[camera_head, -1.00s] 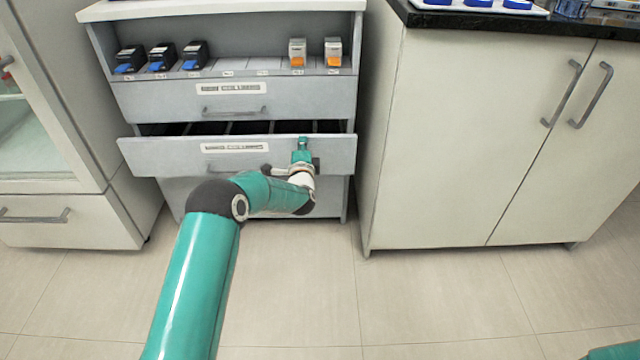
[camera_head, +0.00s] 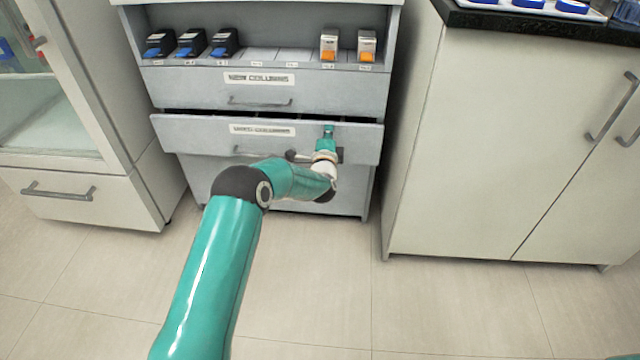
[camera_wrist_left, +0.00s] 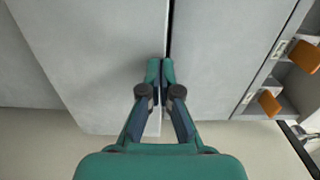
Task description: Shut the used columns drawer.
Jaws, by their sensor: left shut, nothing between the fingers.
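The used columns drawer (camera_head: 205,135) is the grey drawer with a white label, below the new columns drawer. It stands slightly open, with a narrow dark gap along its top edge. Its front also fills the middle left of the left wrist view (camera_wrist_left: 95,45). My left gripper (camera_head: 328,130) is shut and empty, at the right part of this drawer's front, right of its handle (camera_head: 262,152). In the left wrist view the closed fingertips (camera_wrist_left: 160,66) are at the drawer front's upper edge, beside the dark gap. Whether they touch it is hard to tell. My right gripper is out of view.
The new columns drawer (camera_head: 190,88) above looks shut. Several dark boxes with blue parts (camera_head: 190,43) and two boxes with orange parts (camera_head: 329,46) stand on the shelf over it. A glass-front cabinet (camera_head: 85,60) is at left, a white cabinet (camera_head: 490,140) at right.

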